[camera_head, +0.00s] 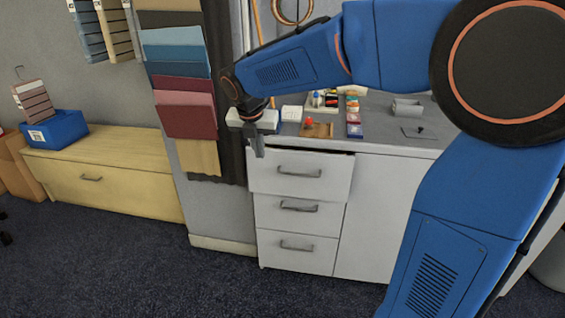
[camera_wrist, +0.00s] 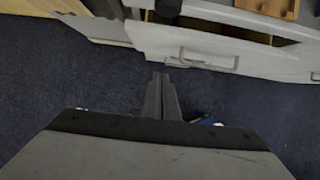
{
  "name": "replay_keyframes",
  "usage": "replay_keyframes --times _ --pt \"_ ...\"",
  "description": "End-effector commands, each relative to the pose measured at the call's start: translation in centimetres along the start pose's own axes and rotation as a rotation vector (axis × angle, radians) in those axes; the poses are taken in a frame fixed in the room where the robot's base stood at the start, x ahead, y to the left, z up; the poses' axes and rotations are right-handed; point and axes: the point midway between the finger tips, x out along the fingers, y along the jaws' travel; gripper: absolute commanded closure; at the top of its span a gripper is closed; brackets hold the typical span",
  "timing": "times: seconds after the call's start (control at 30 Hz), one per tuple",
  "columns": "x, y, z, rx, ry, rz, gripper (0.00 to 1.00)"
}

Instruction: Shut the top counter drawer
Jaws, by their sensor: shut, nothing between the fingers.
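The top counter drawer (camera_head: 300,174) is the uppermost of three white drawers in the grey-topped counter. It stands partly pulled out, with a dark gap above its front. In the wrist view the drawer front (camera_wrist: 195,42) and its bar handle (camera_wrist: 208,60) show near the top, with the dark opening behind the front edge. My gripper (camera_head: 258,150) is shut and empty, pointing down by the drawer's upper left corner in the head view. In the wrist view the fingers (camera_wrist: 161,78) are shut together over the dark floor, apart from the drawer front in the picture.
The middle drawer (camera_head: 299,212) and bottom drawer (camera_head: 297,251) look closed. Small items and a wooden tray (camera_head: 316,130) sit on the countertop (camera_head: 380,138). Hanging fabric samples (camera_head: 185,90) and a wooden chest (camera_head: 105,184) stand left. The carpet (camera_head: 130,265) before the counter is clear.

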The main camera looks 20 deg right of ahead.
Motion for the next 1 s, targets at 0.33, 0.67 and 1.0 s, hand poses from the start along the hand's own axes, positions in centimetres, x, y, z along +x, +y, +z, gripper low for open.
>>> replay_keyframes --times 0.33,0.67,1.0 --pt "0.8 -10.6 2.5 0.007 0.001 -0.002 1.00" --pt "1.2 -14.0 2.8 0.001 -0.002 -0.002 1.00" --pt "5.8 -14.0 2.8 0.000 0.000 -0.003 1.00"
